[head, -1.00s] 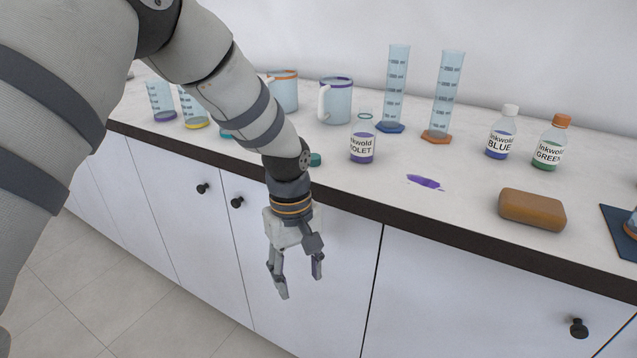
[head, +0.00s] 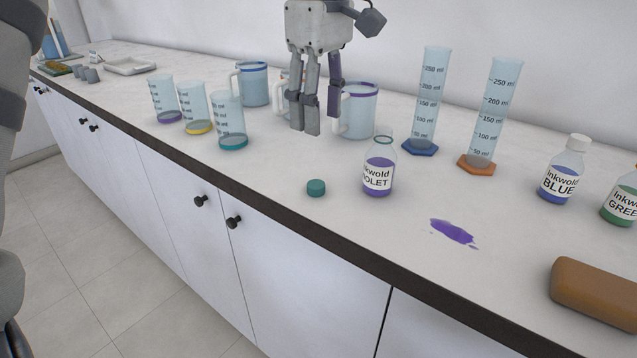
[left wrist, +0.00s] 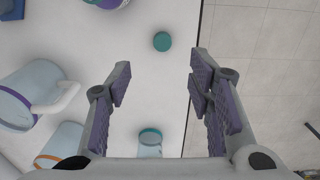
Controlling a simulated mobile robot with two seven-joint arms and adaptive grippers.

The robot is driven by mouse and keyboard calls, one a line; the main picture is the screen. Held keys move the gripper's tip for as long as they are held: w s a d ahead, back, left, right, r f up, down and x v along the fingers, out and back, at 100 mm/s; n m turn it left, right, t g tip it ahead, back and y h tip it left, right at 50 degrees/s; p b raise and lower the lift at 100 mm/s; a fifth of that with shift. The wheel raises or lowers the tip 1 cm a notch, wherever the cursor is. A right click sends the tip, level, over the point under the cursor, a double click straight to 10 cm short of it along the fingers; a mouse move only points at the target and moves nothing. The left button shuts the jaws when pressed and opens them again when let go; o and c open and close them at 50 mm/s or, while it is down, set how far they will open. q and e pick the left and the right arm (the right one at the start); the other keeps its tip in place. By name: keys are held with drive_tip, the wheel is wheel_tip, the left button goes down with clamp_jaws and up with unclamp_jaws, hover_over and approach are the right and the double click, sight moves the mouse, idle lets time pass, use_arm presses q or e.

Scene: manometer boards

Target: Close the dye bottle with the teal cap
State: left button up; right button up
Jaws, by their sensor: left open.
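The teal cap (head: 316,187) lies on the counter near its front edge. It also shows in the left wrist view (left wrist: 161,41), beyond the fingertips and apart from them. The violet dye bottle (head: 378,176) stands upright and uncapped to the right of the cap, with a clear open neck. Only part of what looks like this bottle (left wrist: 110,3) shows at the top of the left wrist view. My left gripper (head: 318,120) is open and empty, pointing down above the counter; its fingers (left wrist: 158,78) are spread in the left wrist view. My right gripper is not seen.
Several small beakers (head: 232,125) stand left of the cap. Blue (head: 562,178) and green (head: 624,200) dye bottles, a brown block (head: 596,292) and a purple spill (head: 452,232) lie to the right.

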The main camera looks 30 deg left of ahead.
use_arm(q)
hover_over(319, 185)
wheel_tip(319, 185, down, 7)
drive_tip(key=shift+w+r, duration=0.1)
drive_tip(key=shift+w, duration=0.05)
drive_tip(key=f, duration=0.5)
drive_tip(key=shift+s+f+b, duration=0.15)
drive_tip(key=shift+s+b, duration=0.05)
drive_tip(key=shift+b, duration=0.1)
drive_tip(key=c, duration=0.8)
